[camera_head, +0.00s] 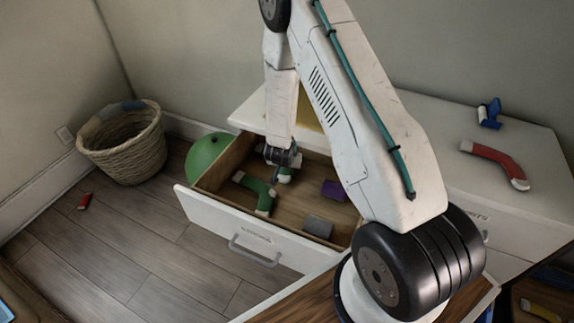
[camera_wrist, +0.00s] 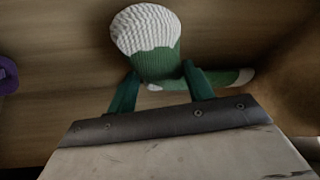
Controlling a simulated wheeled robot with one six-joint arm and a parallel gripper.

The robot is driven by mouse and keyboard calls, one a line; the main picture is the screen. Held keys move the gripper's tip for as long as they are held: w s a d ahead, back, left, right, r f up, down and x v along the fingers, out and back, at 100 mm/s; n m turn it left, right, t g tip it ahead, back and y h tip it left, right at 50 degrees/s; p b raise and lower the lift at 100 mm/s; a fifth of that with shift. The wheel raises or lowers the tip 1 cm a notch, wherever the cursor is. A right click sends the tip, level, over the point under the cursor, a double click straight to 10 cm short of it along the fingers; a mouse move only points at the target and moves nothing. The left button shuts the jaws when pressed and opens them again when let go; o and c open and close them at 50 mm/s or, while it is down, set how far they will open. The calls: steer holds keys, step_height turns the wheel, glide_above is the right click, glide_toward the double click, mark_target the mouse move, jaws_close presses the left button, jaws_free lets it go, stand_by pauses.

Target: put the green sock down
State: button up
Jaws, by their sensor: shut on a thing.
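A green sock with a white ribbed cuff (camera_wrist: 148,30) is between the two green fingers of my gripper (camera_wrist: 160,72), which is shut on it. In the head view my gripper (camera_head: 282,158) is low inside the open drawer (camera_head: 228,215), near its back, with the held sock (camera_head: 286,174) partly hidden below it. I cannot tell whether the held sock touches the drawer floor. A second green piece with white ends (camera_head: 256,193) lies bent on the drawer floor, left of and nearer than my gripper. Green with a white end also shows behind the fingers in the wrist view (camera_wrist: 240,79).
A purple item (camera_head: 333,190) and a grey item (camera_head: 318,226) lie in the drawer. A red sock (camera_head: 495,163) and a blue item (camera_head: 489,113) are on the white top. A wicker basket (camera_head: 124,147), a green ball (camera_head: 207,158) and a small red item (camera_head: 84,201) are on the floor.

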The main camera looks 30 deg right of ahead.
steer(key=shift+x, duration=0.85)
steer(key=shift+w+r, duration=0.1)
steer(key=o, duration=1)
